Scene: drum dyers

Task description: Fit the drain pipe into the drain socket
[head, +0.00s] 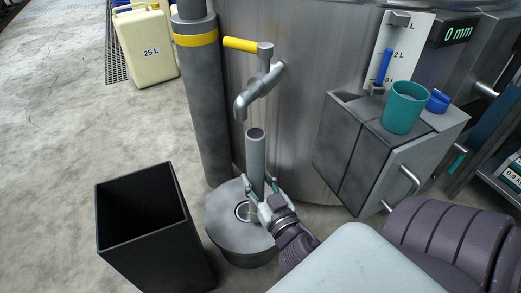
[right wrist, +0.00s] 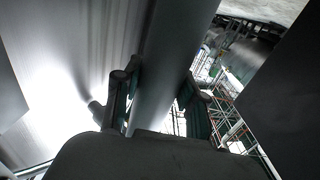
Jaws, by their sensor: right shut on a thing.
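The drain pipe (head: 256,152) is a grey tube, held nearly upright below the tap. My right gripper (head: 263,198) is shut on it near its lower end; in the right wrist view the gripper's fingers (right wrist: 160,98) stand on both sides of the pipe (right wrist: 172,60). The drain socket (head: 243,211) is a dark ringed hole in the top of a round grey base (head: 225,228) on the floor. The pipe's lower end is close to the socket, slightly right of it; the gripper hides whether they touch. My left gripper is not in view.
A tap with a yellow lever (head: 262,82) juts from the steel drum (head: 310,60) above the pipe. A black open bin (head: 150,235) stands left of the base. A grey post (head: 205,110) rises behind. A metal cabinet (head: 375,150) with a teal cup (head: 404,110) is at right.

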